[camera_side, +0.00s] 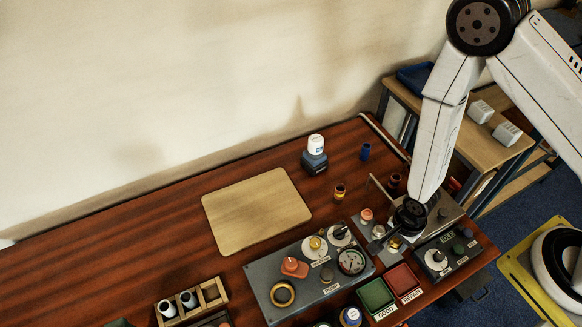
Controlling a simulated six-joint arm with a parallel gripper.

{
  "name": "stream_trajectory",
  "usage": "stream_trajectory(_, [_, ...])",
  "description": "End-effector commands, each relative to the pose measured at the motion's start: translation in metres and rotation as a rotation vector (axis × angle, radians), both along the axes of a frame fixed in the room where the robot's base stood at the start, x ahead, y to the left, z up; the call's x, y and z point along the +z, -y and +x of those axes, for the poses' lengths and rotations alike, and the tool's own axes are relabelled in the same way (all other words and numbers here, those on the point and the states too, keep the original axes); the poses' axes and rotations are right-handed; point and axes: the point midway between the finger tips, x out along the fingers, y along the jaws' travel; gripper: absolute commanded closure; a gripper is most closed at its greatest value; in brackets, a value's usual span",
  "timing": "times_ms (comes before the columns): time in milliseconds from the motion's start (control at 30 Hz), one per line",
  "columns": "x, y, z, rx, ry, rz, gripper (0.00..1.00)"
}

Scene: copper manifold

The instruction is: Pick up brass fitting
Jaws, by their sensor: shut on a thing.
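My gripper (388,241) points down over the grey metal plate at the right part of the table, below the dark wrist joint. It is shut on a small gold-coloured piece, which looks like the brass fitting (394,243). The piece is small and partly hidden by the gripper and wrist. I cannot tell whether it touches the plate (446,209) or is clear of it.
A grey panel (265,279) with knobs and a gauge stands left of the gripper. Green (375,295) and red (402,281) trays lie in front. A dark control box (460,257) is at right. The wooden board (255,211) is bare.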

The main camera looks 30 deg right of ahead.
Motion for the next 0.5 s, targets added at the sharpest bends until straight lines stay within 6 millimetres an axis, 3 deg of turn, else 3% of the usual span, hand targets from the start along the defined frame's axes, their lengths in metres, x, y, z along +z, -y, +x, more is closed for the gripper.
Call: stream_trajectory(500, [0.054, 0.000, 0.001, 0.000, 0.003, 0.002, 1.00])
